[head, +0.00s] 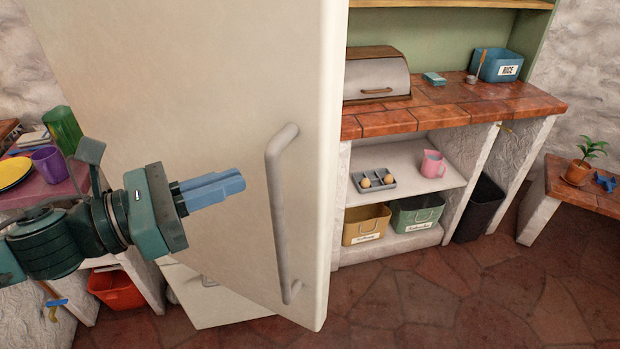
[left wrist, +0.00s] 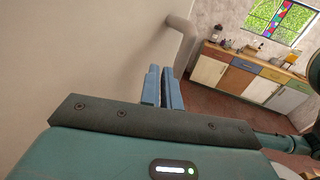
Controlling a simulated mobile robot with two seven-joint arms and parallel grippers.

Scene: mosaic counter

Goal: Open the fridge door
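The white fridge door (head: 225,95) fills the left middle of the head view. It stands out at an angle from the white lower front (head: 205,305), so it looks partly open; the inside is hidden. Its grey bar handle (head: 279,215) is upright near the door's right edge; its end also shows in the left wrist view (left wrist: 181,38). My left gripper (head: 238,184) is in front of the door, left of the handle and apart from it. Its blue fingers are close together with nothing between them. My right gripper is not in view.
To the right is a tiled counter (head: 465,92) with a bread box (head: 376,78), and shelves with bins below. A black bin (head: 480,210) stands on the floor. A purple table (head: 40,188) and red bucket (head: 117,289) are at left. The stone floor (head: 450,300) is clear.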

